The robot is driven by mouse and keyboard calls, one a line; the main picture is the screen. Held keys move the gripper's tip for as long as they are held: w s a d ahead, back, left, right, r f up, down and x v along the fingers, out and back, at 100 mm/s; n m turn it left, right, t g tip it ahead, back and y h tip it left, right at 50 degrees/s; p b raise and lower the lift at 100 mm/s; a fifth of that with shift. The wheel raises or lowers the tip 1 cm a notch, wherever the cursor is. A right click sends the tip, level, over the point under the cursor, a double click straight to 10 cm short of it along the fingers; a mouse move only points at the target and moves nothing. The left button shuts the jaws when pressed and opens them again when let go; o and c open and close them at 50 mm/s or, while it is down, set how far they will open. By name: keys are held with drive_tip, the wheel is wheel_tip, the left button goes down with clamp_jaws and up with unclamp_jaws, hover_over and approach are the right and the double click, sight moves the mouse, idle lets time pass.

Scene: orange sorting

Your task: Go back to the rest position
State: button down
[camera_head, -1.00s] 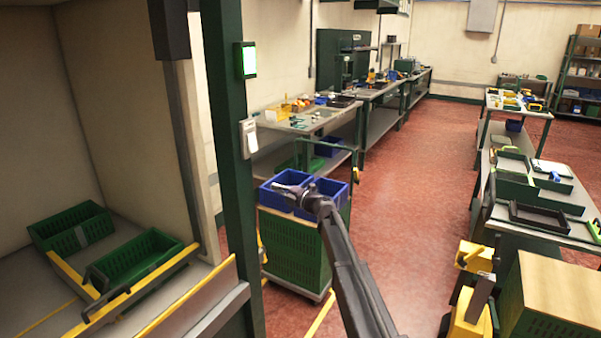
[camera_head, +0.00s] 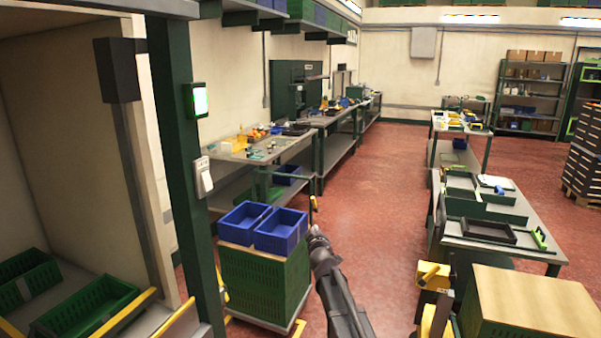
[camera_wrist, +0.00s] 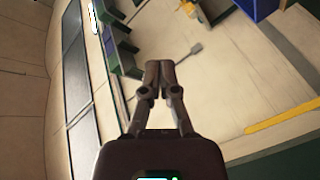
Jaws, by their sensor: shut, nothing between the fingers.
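My gripper shows in the wrist view (camera_wrist: 160,72) with its two fingers together and nothing between them. In the head view my dark arm rises from the bottom centre, and its end (camera_head: 314,236) is beside the right blue bin. The fingers are too small there to make out. Two blue bins (camera_head: 244,222) stand side by side on a green crate cart (camera_head: 262,285) just left of the arm. I see no orange near my gripper.
Two green crates (camera_head: 88,308) sit on a shelf at lower left, beside a dark green post (camera_head: 185,160). A workbench (camera_head: 500,235) and a wooden-topped box (camera_head: 530,300) stand at right. Red floor (camera_head: 385,200) between the bench rows is clear.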

drive_tip(key=s+d+f+m+g+h+p, duration=0.1)
drive_tip(key=s+d+f+m+g+h, duration=0.1)
drive_tip(key=s+d+f+m+g, duration=0.45)
drive_tip(key=s+d+f+m+g+h+p, duration=0.1)
drive_tip(key=s+d+f+g+h, duration=0.15)
drive_tip(key=s+d, duration=0.5)
drive_tip(key=s+a+f+m+g+y, duration=0.1)
drive_tip(key=s+g, duration=0.3)
drive_tip(key=s, duration=0.8)
drive_tip(key=s+a+f+m+g+y, duration=0.1)
drive_tip(key=s+f+m+g+y, duration=0.1)
drive_tip(key=s, duration=0.9)
drive_tip(key=shift+s+f+g+p, duration=0.4)
drive_tip(key=shift+f+g+p, duration=0.05)
drive_tip(key=shift+f+g, duration=0.5)
